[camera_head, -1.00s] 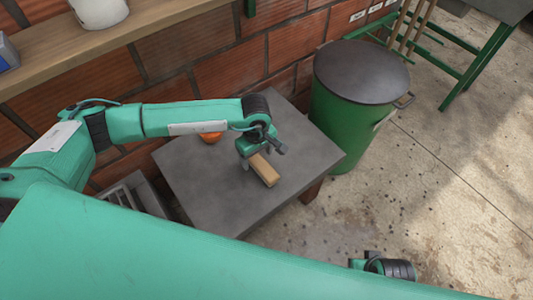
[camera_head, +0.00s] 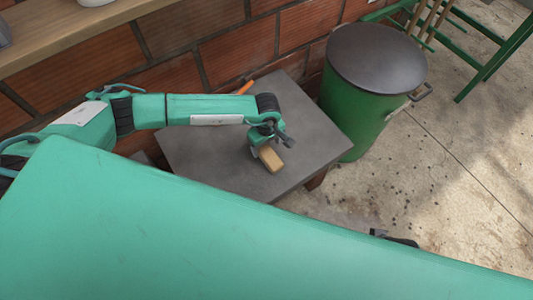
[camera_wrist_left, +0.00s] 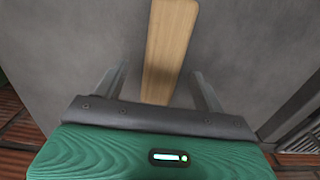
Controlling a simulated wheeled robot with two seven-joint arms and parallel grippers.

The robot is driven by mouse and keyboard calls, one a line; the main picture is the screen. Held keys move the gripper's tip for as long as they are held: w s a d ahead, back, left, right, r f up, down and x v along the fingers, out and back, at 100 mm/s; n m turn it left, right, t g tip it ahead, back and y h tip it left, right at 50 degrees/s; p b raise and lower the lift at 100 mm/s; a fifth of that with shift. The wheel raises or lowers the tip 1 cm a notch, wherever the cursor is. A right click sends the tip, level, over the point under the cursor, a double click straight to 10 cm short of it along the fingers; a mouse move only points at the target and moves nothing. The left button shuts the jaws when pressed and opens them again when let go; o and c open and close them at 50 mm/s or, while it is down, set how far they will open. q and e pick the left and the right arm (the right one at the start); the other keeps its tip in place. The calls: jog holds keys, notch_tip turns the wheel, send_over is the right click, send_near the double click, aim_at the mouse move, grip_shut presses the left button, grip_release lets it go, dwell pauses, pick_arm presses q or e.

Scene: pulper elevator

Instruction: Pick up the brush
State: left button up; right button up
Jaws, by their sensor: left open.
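The brush (camera_head: 271,160) is a light wooden block lying on the small grey table, partly hidden by my left gripper. Its bristles cannot be made out. In the left wrist view its wooden back (camera_wrist_left: 169,45) runs from the top edge down between my fingers. My left gripper (camera_head: 266,147) is over the brush's far end. In the left wrist view the open left gripper (camera_wrist_left: 160,74) has one finger on each side of the wood, with a gap on both sides.
The grey table (camera_head: 205,160) stands against a brick wall (camera_head: 225,60). An orange object (camera_head: 243,88) shows behind my left arm. A green bin (camera_head: 352,115) with a dark lid stands right of the table. A wooden shelf (camera_head: 60,40) runs along the upper left.

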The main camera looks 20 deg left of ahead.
aim_at(266, 151)
pick_arm(q)
jog(key=f, duration=0.4)
jog(key=shift+s, duration=0.2)
jog(key=shift+f, duration=0.1)
jog(key=c, duration=1.1)
pick_arm(e)
jog(key=shift+r, duration=0.15)
